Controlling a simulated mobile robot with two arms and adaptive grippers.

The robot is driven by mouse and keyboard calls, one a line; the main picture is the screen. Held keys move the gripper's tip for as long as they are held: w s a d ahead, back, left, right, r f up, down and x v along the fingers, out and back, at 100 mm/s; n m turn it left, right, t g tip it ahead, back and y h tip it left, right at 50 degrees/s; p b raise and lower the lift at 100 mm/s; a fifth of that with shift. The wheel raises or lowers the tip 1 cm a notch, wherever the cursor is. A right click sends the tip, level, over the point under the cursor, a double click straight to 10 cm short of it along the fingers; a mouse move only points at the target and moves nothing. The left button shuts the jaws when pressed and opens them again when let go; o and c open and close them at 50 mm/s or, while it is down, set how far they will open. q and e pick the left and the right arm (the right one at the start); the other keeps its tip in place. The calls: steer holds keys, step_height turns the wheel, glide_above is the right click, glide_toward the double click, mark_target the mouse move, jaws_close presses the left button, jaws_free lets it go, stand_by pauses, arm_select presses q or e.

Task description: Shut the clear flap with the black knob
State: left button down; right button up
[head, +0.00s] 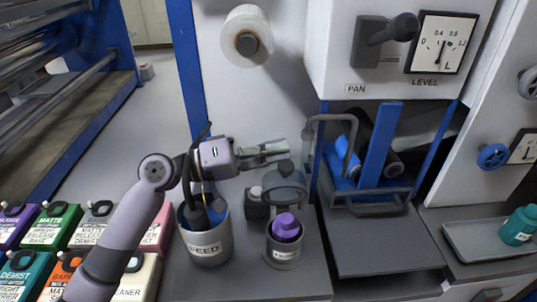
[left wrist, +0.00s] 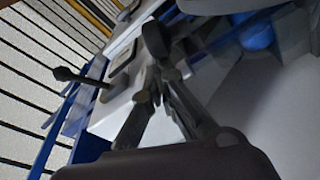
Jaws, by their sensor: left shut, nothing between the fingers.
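The clear flap (head: 287,193) with its dark knob (head: 285,168) stands raised at the back rim of a grey labelled cup (head: 284,252). A purple bottle (head: 286,228) stands in the cup, below and in front of the flap. My left gripper (head: 284,150) is shut and empty, just above and behind the knob in the picture; I cannot tell whether it touches. Its fingers also show in the left wrist view (left wrist: 160,95), where I cannot clearly make out the flap. My right gripper is not in view.
A grey FEED bucket (head: 207,247) stands under my left wrist. Paint-like boxes (head: 62,228) are at the lower left. A grey bent handle (head: 314,150) and blue rollers (head: 345,150) are right of the flap. The wall behind is close.

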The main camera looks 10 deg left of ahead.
mark_target(275, 183)
arm_select(q)
steer(key=shift+s+d+f+m+b, duration=0.15)
steer(key=shift+s+m+b, duration=0.3)
steer(key=shift+s, duration=0.7)
steer(key=shift+s+d, duration=0.1)
steer(key=shift+s, duration=0.3)
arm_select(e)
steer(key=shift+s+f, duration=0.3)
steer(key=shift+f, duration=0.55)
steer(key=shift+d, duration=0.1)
